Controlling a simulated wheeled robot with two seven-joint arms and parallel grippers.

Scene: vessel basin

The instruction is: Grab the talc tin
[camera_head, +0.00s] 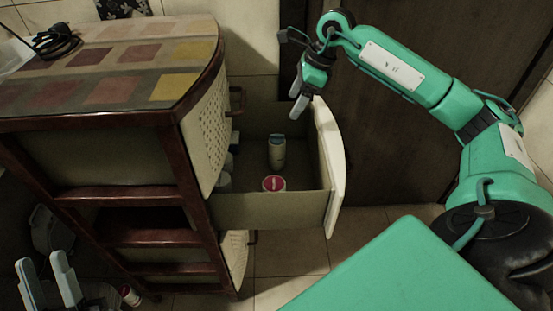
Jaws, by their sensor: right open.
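An upright pale container with a blue-green cap, likely the talc tin (277,153), stands inside the open drawer (262,211) towards its back. Its label is too small to read. My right gripper (299,108) is above the drawer's far right corner, beside the top of the white drawer front. It is open and empty, pointing down, and apart from the tin. My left gripper (47,281) is low at the left edge of the view, fingers spread with nothing between them, far from the drawer.
A round tub with a red lid (273,184) stands in front of the tin. More containers (224,180) are partly hidden at the drawer's left. The wooden cabinet (110,155) has a black coiled cable (55,41) on top. A small bottle (130,295) is near the floor.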

